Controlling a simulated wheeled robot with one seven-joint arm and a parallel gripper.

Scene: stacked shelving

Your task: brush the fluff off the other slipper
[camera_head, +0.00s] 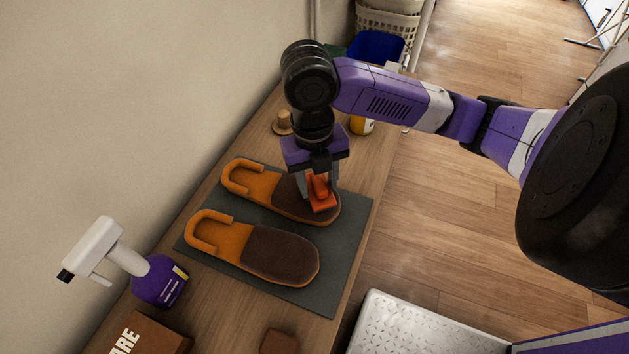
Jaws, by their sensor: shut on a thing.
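Two slippers with orange heels and dark brown toe covers lie side by side on a dark grey mat (347,236). The nearer slipper (282,256) lies in front, uncovered, and no fluff can be made out on it. The farther slipper (262,185) has its toe partly hidden under my gripper (319,190). My gripper points down and is shut on an orange-red brush (321,203). The brush is at the farther slipper's brown toe; I cannot tell whether it touches. Any fluff there is too small to see or hidden.
A purple and white spray bottle (160,282) and a brown box (138,338) stand at the near left. A small brown block (279,342) lies at the front. A tan knobbed object (283,122) and a yellow container (361,125) stand behind. A wall borders the left.

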